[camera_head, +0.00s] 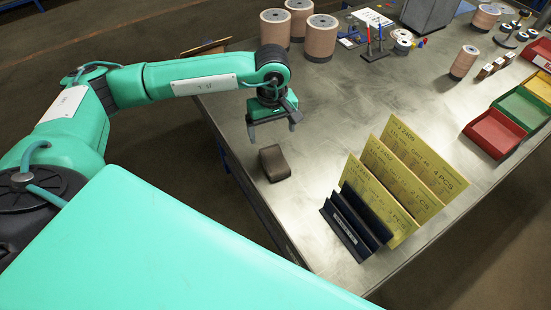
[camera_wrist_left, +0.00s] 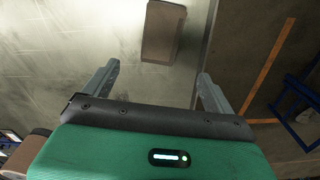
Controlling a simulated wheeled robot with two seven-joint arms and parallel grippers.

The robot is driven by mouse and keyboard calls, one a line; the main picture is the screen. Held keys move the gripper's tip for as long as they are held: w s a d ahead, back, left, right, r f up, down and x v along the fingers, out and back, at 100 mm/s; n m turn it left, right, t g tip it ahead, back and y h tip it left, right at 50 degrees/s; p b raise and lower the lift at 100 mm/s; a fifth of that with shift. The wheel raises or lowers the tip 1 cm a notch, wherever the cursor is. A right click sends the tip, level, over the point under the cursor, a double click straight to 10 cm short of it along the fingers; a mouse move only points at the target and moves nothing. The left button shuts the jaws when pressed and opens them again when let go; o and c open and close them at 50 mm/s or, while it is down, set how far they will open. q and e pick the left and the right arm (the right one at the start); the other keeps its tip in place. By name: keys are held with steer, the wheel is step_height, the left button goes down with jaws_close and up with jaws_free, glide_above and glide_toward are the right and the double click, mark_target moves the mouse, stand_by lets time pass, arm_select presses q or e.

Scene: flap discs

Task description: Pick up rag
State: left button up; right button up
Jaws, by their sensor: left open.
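A small brown block-shaped thing, which looks like the rag (camera_head: 274,163), lies on the metal table near its left edge. My left gripper (camera_head: 273,134) is open and empty, just behind and above the rag in the head view. In the left wrist view its two fingers (camera_wrist_left: 158,69) are spread apart, with the rag beyond the tips and roughly between their lines. My right gripper does not show.
A dark holder (camera_head: 345,228) with yellow cards (camera_head: 405,170) stands right of the rag. Several copper-coloured spools (camera_head: 321,40) stand at the back. Red (camera_head: 494,134) and green (camera_head: 521,110) bins are at the right. The table (camera_head: 330,110) is clear around the rag.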

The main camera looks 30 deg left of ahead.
arm_select(q)
steer(key=p, duration=0.1)
glide_above(273, 156)
step_height(273, 156, down, 6)
steer(key=shift+w+f, duration=0.1)
steer(key=shift+f, duration=0.1)
steer(key=shift+f+p, duration=0.5)
steer(key=shift+p, duration=0.3)
step_height(273, 156, down, 3)
steer(key=shift+f+p, duration=0.2)
steer(key=shift+p, duration=0.6)
steer(key=shift+f, duration=0.45)
steer(key=c, duration=1.1)
